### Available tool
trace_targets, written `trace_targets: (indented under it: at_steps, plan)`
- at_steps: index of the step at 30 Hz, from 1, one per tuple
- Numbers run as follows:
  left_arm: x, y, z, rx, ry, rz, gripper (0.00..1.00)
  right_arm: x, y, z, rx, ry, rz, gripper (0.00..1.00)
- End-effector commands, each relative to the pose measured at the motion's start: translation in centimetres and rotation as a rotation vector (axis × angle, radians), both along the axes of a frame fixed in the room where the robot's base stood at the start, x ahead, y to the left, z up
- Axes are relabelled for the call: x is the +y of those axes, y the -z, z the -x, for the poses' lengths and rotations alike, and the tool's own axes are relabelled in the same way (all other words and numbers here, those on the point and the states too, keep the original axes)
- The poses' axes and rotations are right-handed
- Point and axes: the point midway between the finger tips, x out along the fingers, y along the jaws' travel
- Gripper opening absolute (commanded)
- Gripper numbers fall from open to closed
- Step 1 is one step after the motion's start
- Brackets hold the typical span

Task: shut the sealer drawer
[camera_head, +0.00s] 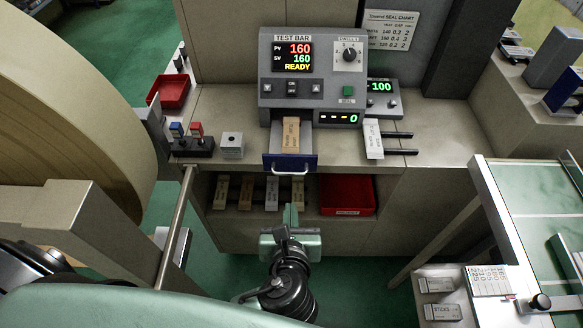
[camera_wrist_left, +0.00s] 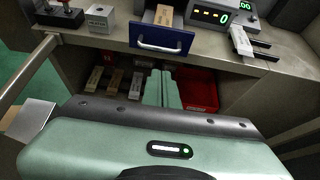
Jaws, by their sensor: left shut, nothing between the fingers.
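The sealer (camera_head: 312,75) stands on the bench with its display reading 160, 160 and READY. Its drawer (camera_head: 290,162) is pulled out at the front, with a blue front panel and a silver handle. A tan stick packet (camera_head: 291,134) lies in the drawer. The blue drawer front (camera_wrist_left: 161,39) also shows in the left wrist view. My left gripper (camera_head: 291,214) is shut and empty, in front of and below the drawer, apart from it. Its closed fingers (camera_wrist_left: 161,88) point toward the shelf below the bench top. My right gripper is not in view.
A shelf under the bench holds several packets (camera_head: 246,192) and a red tray (camera_head: 347,195). A metal block (camera_head: 232,145) and small stamps (camera_head: 188,140) stand left of the drawer. A white packet (camera_head: 373,138) lies on rails at right. A large roll (camera_head: 80,90) fills the left.

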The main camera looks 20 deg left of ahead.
Motion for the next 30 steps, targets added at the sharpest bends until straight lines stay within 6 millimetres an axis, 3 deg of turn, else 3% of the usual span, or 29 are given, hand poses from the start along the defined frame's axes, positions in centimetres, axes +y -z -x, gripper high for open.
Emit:
trace_targets:
  at_steps: [8, 18, 24, 30]
  plan:
    - [1.4, 2.3, -4.2, 0.0, -0.003, -0.004, 0.0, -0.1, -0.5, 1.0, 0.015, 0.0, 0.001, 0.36]
    - [3.0, 4.9, -9.9, 0.001, -0.002, 0.0, 0.0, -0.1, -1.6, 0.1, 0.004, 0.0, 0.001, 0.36]
    - [3.5, 5.4, -11.6, 0.001, -0.001, 0.003, 0.0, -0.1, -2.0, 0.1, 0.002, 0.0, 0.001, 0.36]
    - [3.6, 5.6, -11.8, 0.002, -0.001, 0.003, 0.0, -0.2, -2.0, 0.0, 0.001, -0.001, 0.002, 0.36]
